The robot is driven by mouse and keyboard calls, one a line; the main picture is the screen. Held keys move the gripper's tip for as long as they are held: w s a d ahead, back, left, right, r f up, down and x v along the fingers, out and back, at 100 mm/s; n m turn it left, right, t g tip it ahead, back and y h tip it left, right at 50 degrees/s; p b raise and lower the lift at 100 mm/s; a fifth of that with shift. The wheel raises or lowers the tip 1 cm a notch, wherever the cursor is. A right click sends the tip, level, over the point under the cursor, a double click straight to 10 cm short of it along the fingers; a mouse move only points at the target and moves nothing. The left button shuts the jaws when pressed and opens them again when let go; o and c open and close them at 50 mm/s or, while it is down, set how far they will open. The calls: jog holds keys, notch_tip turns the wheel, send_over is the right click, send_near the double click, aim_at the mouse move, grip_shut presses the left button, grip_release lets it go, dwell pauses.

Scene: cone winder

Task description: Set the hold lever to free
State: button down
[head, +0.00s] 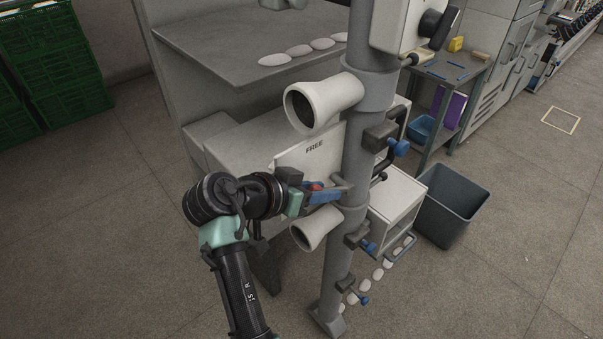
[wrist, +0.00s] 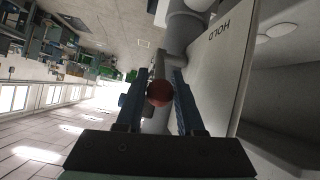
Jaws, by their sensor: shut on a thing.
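The hold lever's red ball knob (head: 316,186) shows between the blue fingers of my gripper (head: 325,192), beside the grey column. In the wrist view the red knob (wrist: 159,93) sits between both fingers, and my gripper (wrist: 158,76) is shut on it. A grey rod runs from behind the knob toward the column. A pale plate (head: 290,157) behind the lever carries the word FREE (head: 314,147), above the knob in the head view. The word HOLD (wrist: 218,31) shows on the plate in the wrist view. The lever's pivot is hard to make out.
The grey column (head: 356,150) stands just right of my gripper. One white flared horn (head: 335,97) sits above the lever and another (head: 312,231) below it. Blue-knobbed clamps (head: 397,147) stick out on the right. A dark bin (head: 448,208) stands farther right.

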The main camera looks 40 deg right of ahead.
jog(key=shift+d+r+y+p, duration=0.7)
jog(key=shift+r+y+p, duration=0.25)
jog(key=shift+y+p, duration=0.3)
jog(key=c, duration=0.8)
grip_release()
jog(key=shift+c, duration=0.2)
jog(key=shift+f, duration=0.1)
jog(key=b+v, duration=0.2)
jog(key=v, duration=1.1)
jog(key=shift+d, duration=0.1)
